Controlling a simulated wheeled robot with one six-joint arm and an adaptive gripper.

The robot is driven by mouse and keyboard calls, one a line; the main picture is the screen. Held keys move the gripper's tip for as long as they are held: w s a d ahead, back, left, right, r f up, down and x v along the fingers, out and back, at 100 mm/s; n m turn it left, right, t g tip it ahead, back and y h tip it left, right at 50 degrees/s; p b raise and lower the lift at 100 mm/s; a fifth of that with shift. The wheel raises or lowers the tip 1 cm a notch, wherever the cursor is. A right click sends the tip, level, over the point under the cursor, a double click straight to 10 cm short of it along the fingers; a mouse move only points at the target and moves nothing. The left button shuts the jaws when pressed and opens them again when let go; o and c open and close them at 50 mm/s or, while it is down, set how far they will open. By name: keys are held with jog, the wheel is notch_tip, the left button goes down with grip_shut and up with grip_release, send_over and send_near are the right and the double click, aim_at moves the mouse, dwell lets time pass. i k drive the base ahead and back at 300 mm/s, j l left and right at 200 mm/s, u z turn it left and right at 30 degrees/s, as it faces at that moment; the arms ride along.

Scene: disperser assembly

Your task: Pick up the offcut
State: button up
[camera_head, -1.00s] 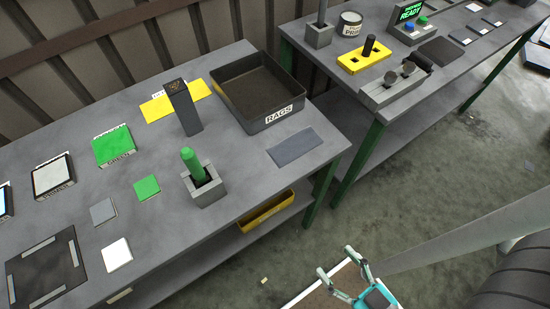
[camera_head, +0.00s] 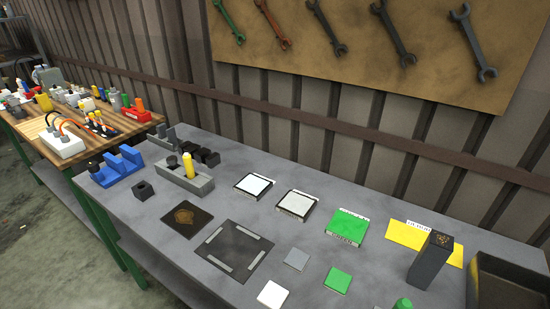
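Nothing here is marked as an offcut, so I cannot tell which piece it is. Three small flat squares lie on the grey bench (camera_head: 215,250): a grey one (camera_head: 296,258), a green one (camera_head: 337,280) and a white one (camera_head: 272,295). A larger green pad (camera_head: 347,226) lies behind them. My gripper is not in view.
A dark post (camera_head: 430,260) stands by a yellow sheet (camera_head: 408,234), near a dark tray (camera_head: 508,283). A dark mat (camera_head: 235,251), a brown plate (camera_head: 186,218) and a blue fixture (camera_head: 118,166) lie leftward. Wrenches (camera_head: 325,27) hang behind. A wooden bench (camera_head: 90,140) stands far left.

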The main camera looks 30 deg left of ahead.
aim_at(160, 129)
jog(key=u, duration=1.65)
jog(key=i+j, duration=0.2)
jog(key=j, duration=0.2)
jog(key=i+j, duration=0.2)
jog(key=j, duration=0.2)
jog(key=i+j, duration=0.2)
jog(key=j, duration=0.2)
jog(key=i+j, duration=0.2)
jog(key=j, duration=0.2)
jog(key=i+j, duration=0.2)
jog(key=j, duration=0.2)
jog(key=i+j+u, duration=0.1)
jog(key=j, duration=0.3)
jog(key=i, duration=0.1)
